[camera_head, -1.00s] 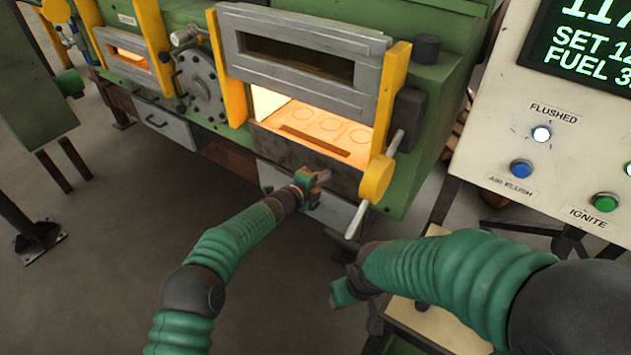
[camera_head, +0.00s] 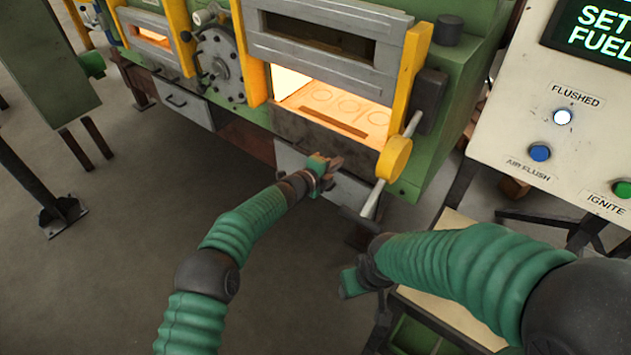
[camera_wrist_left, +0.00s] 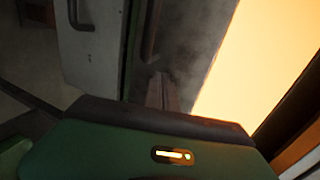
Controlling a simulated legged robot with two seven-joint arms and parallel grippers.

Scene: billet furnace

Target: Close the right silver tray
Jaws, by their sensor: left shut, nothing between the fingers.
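The right silver tray (camera_head: 347,188) is a grey metal drawer front low on the furnace, under the glowing right opening. My left gripper (camera_head: 330,163) is shut and empty, in front of the tray's upper part and hiding some of it. I cannot tell whether it touches the tray or how far the tray stands out. In the left wrist view, the left gripper's fingers (camera_wrist_left: 164,92) point toward a dark metal face beside the bright opening. My right gripper (camera_head: 362,225) is low at centre right, partly hidden by its own arm; its jaws are unclear.
The left silver tray (camera_head: 183,102) has a dark handle and sits under the left opening. A yellow round-ended lever (camera_head: 394,158) with a pale rod stands right of the tray. The control panel (camera_head: 560,130) is at the right. Open floor (camera_head: 150,230) lies at the left.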

